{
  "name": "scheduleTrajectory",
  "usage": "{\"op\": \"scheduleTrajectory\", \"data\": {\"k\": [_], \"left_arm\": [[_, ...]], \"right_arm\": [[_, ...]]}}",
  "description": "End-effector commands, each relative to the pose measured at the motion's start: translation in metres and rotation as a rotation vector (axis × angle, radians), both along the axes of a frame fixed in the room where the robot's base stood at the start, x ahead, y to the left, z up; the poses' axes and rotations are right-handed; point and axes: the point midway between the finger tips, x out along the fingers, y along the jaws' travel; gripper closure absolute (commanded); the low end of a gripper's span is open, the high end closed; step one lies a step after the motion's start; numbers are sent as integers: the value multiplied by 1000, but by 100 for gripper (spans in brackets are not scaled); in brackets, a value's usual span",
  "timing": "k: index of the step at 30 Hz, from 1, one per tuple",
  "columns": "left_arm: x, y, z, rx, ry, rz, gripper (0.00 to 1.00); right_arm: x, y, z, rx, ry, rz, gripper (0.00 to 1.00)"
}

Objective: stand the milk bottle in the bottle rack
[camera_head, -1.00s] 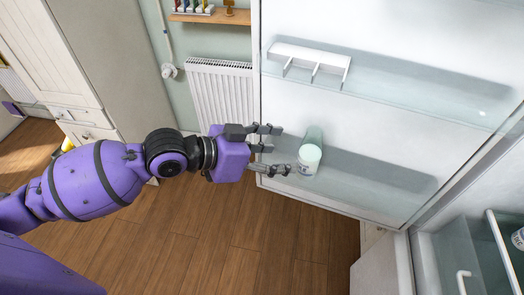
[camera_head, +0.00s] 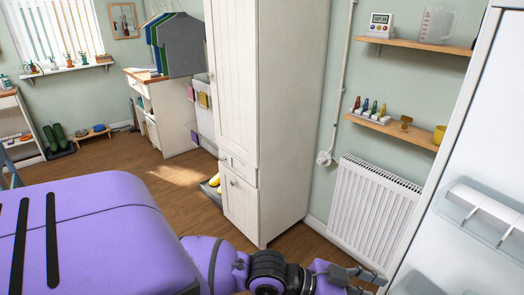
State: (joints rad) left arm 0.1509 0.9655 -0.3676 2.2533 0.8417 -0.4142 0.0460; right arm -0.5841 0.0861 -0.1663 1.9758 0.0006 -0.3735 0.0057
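My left arm comes in from the lower left. Its gripper (camera_head: 362,280) is at the bottom edge beside the open white fridge door. Its upper fingers show, but the rest is cut off by the frame, so its opening is hidden. A pale translucent shape (camera_head: 416,285) shows at the bottom edge just right of the fingers; I cannot tell whether it is the milk bottle or a door shelf. A white divided rack (camera_head: 484,207) sits in the upper clear door shelf at the right. My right gripper is not in view.
A tall white cupboard (camera_head: 265,110) stands behind my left arm. A white radiator (camera_head: 372,212) is on the wall between cupboard and door. Two wooden wall shelves (camera_head: 392,130) hold small items. Wooden floor (camera_head: 165,180) is open at the left.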

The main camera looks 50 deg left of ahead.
Motion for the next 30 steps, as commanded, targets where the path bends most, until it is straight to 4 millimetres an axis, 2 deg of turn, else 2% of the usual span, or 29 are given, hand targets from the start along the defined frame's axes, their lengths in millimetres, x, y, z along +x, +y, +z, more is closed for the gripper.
{"op": "scheduleTrajectory", "data": {"k": [1, 5, 8, 9, 12, 15, 18, 21, 30], "left_arm": [[-8, 5, -27, -16, 24, 61, 34], [-36, 30, -97, 7, 69, 241, 34], [-74, 53, -154, 56, 128, 389, 34], [-93, 62, -175, 83, 156, 444, 34], [-145, 79, -222, 156, 233, 562, 34], [-191, 90, -253, 224, 302, 645, 34], [-223, 96, -270, 272, 347, 691, 34], [-237, 99, -277, 296, 367, 710, 34], [-239, 99, -279, 301, 370, 711, 34]], "right_arm": [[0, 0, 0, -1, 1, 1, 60], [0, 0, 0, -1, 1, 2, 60], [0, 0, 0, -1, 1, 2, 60], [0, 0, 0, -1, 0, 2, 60], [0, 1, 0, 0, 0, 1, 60], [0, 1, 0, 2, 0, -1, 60], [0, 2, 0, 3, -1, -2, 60], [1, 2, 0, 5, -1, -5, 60], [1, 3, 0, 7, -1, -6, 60]]}}
